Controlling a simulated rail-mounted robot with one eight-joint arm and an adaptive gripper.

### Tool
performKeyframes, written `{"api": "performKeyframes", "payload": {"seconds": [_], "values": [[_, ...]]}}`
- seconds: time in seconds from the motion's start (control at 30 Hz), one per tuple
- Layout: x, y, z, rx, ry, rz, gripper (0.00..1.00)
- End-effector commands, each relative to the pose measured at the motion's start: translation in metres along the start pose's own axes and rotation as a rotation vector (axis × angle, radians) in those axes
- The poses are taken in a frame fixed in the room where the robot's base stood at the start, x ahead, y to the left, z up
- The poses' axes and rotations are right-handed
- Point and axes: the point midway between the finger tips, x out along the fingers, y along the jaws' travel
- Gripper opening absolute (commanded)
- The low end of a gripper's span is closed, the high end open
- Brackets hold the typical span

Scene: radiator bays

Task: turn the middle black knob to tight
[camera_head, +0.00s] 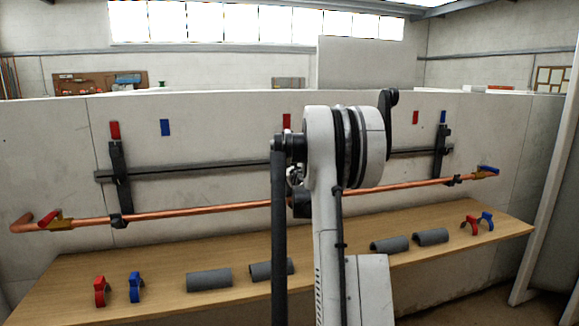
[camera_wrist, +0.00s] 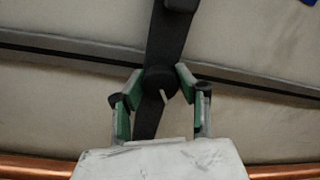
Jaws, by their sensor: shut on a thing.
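The middle black knob (camera_wrist: 160,79) is round and sits on a black upright bracket (camera_wrist: 170,35) in the wrist view. A short pale mark on it points down and slightly right. My gripper (camera_wrist: 158,83) has its green-padded fingers on either side of the knob and is shut on it. In the head view my arm covers the middle bracket and hides the knob and the fingers. One black bracket (camera_head: 119,178) stands at the left and another (camera_head: 440,155) at the right.
A copper pipe (camera_head: 200,211) runs across below the black rail (camera_head: 200,169). It ends in a red-handled valve at left and a blue-handled one at right. Grey sleeves (camera_head: 208,279) and red and blue clips (camera_head: 136,287) lie on the wooden bench (camera_head: 180,309).

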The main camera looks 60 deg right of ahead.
Motion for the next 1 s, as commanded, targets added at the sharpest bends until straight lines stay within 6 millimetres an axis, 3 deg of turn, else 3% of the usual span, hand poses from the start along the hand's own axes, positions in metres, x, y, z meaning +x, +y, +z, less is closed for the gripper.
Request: {"api": "performKeyframes", "payload": {"seconds": [0.43, 1.0], "values": [[-0.0006, -0.0003, -0.0004, 0.261, 0.019, -0.004, 0.04], [-0.0006, -0.0002, -0.0006, 0.314, 0.023, -0.004, 0.04]]}}
